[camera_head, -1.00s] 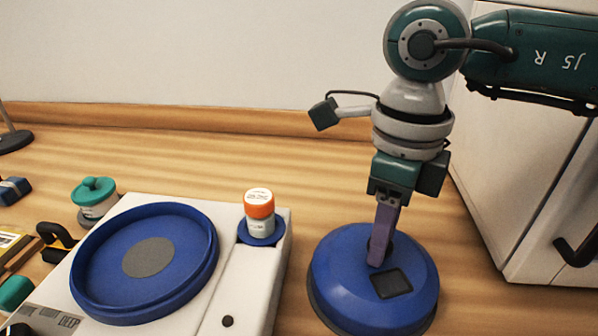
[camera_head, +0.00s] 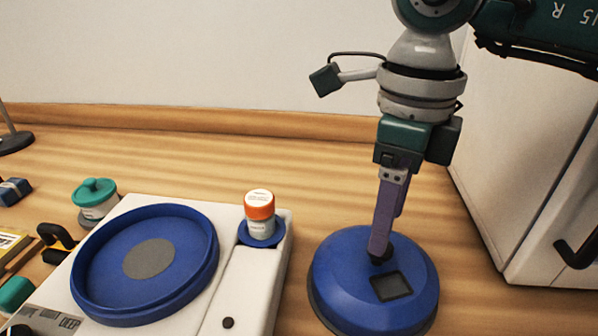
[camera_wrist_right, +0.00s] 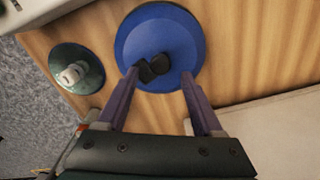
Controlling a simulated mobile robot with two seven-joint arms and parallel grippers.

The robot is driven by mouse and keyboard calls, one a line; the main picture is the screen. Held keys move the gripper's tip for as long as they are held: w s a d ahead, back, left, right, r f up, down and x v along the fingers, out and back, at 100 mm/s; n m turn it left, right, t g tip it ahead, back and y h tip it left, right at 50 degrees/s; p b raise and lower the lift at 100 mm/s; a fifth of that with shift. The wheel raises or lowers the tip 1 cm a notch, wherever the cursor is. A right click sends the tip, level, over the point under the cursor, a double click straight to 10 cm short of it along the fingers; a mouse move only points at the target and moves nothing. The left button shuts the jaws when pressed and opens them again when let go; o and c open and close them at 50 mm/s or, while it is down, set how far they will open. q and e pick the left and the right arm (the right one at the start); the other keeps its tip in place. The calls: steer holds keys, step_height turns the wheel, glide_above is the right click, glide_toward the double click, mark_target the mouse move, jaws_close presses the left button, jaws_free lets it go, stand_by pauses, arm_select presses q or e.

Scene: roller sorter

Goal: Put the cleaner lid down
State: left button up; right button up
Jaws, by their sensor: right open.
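The cleaner lid, taken to be the blue domed disc (camera_head: 345,285) with a dark square patch, rests flat on the wooden table right of the white machine. It also shows in the right wrist view (camera_wrist_right: 180,35), with its small black knob (camera_wrist_right: 158,66) near the middle. My right gripper (camera_head: 380,253) is above the lid, fingers pointing down at the knob. In the right wrist view its two fingers (camera_wrist_right: 160,78) are spread apart, with nothing clamped between them. Whether a fingertip still touches the knob cannot be told. My left gripper is not in view.
The white machine (camera_head: 243,290) carries a blue round dish (camera_head: 115,302) and an orange-capped jar (camera_head: 260,213). A teal-lidded jar (camera_head: 95,195) stands behind it at left. A white cabinet (camera_head: 535,190) with a dark handle stands at right. Table behind the lid is clear.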

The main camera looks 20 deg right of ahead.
step_height(320, 180, up, 8)
steer(key=shift+r, duration=0.25)
steer(key=shift+a, duration=0.1)
